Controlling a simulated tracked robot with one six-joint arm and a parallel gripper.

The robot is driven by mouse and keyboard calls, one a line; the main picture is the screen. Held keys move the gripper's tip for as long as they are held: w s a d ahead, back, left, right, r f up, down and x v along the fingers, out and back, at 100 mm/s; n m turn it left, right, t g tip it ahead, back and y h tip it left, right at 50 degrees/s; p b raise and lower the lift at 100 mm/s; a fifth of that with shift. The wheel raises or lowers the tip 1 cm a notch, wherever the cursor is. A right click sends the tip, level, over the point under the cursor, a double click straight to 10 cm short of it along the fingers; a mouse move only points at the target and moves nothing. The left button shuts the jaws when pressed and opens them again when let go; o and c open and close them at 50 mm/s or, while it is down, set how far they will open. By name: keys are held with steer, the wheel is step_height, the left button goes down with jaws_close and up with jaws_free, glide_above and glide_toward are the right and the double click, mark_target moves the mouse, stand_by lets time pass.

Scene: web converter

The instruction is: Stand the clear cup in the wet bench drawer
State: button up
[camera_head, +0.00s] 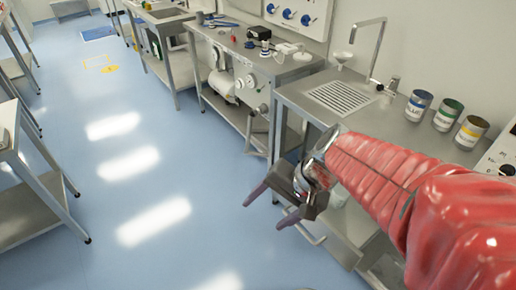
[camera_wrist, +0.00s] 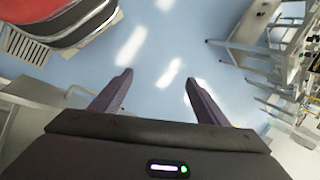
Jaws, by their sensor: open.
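My gripper (camera_head: 266,212) is open and empty, in front of the wet bench (camera_head: 395,125) and over the floor. Its two dark purple fingers are apart in the wrist view (camera_wrist: 159,80), with only blue floor between them. A pale metal drawer or shelf front (camera_head: 350,235) shows below the bench top, partly behind my red-sleeved arm. A bar handle (camera_head: 314,240) sticks out from it close to the gripper. I cannot tell how far the drawer is open. I cannot make out the clear cup in either view.
The wet bench carries a drain grate (camera_head: 340,97), a tall tap (camera_head: 378,45) and three labelled cans (camera_head: 446,115). A second bench (camera_head: 240,60) with instruments stands further left. Another table (camera_head: 30,190) stands at the left edge. The blue floor between is clear.

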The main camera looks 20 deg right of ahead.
steer(key=s+d+r+n+t+h, duration=0.1)
steer(key=s+r+n+t+h, duration=0.1)
steer(key=r+n+h, duration=0.3)
step_height(320, 180, up, 4)
steer(key=s+n, duration=0.1)
steer(key=n, duration=0.2)
steer(key=shift+s+d+f+t, duration=0.15)
steer(key=shift+d+f+t, duration=0.1)
steer(key=shift+t, duration=0.05)
steer(key=shift+c, duration=0.6)
stand_by(0.3)
